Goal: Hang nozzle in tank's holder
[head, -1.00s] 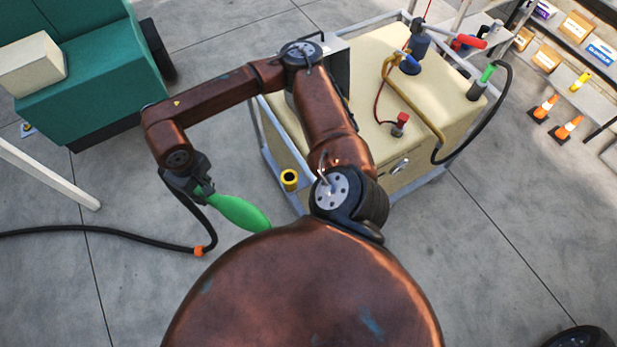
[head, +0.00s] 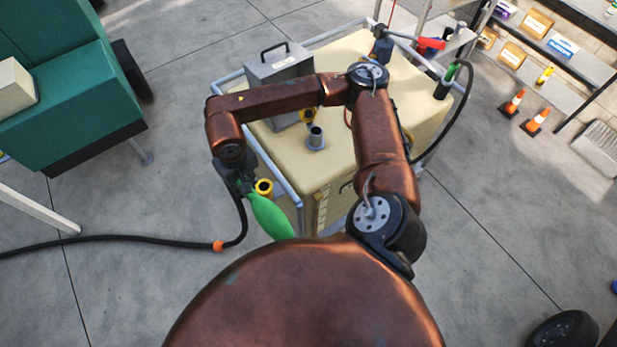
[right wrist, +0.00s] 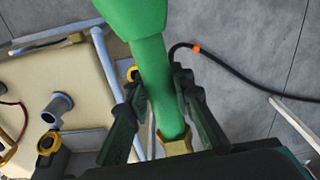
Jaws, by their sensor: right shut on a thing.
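My right gripper (head: 236,178) is shut on the green nozzle (head: 268,214) and holds it in the air just outside the cream tank (head: 330,210). In the right wrist view my right gripper (right wrist: 162,98) has its dark fingers on both sides of the green nozzle (right wrist: 158,80), which has a brass-coloured end. A yellow ring-topped holder (head: 264,187) is at the tank's near left side, close behind the nozzle in the head view. In the right wrist view the nozzle and a finger mostly hide it. My left gripper is not in view.
A black hose (head: 130,239) with an orange band runs from the nozzle across the floor to the left. A grey frame surrounds the tank. On its top are a grey box (head: 280,70) and a grey pipe stub (head: 316,138). A green seat (head: 70,100) stands left.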

